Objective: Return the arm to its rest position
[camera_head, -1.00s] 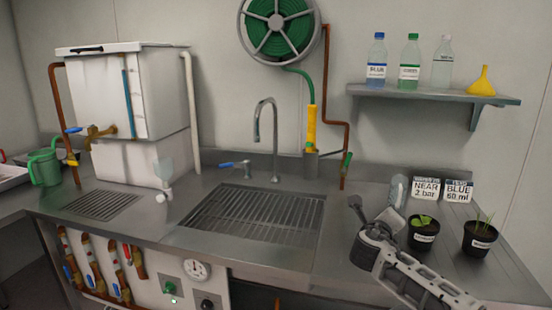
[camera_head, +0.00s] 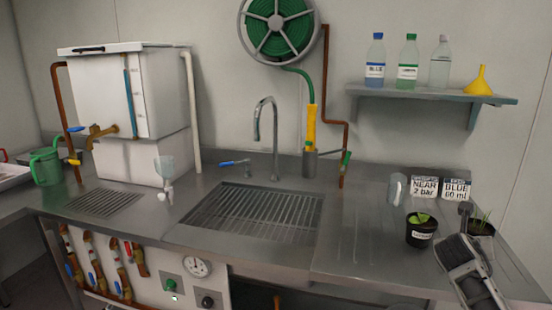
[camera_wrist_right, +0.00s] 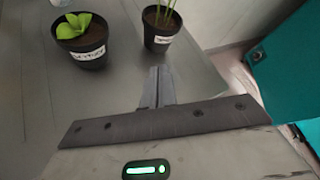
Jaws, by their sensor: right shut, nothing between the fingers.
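My right arm comes in from the lower right in the head view. Its gripper (camera_head: 464,212) is in front of the grassy pot (camera_head: 481,228) and partly hides it. In the right wrist view the gripper (camera_wrist_right: 158,72) has its fingers together with nothing between them. The pot with the broad-leaved seedling (camera_head: 421,232) stands just left of the gripper and also shows in the right wrist view (camera_wrist_right: 80,42). The grassy pot shows whole-sided there too (camera_wrist_right: 161,30). My left gripper is in neither view.
A clear measuring cup (camera_head: 397,189) and two sign cards, NEAR 2 bar (camera_head: 424,188) and BLUE 60 ml (camera_head: 456,189), stand behind the pots. The sink grate (camera_head: 255,215) lies left. A shelf (camera_head: 430,95) holds bottles and a yellow funnel. The counter between sink and pots is clear.

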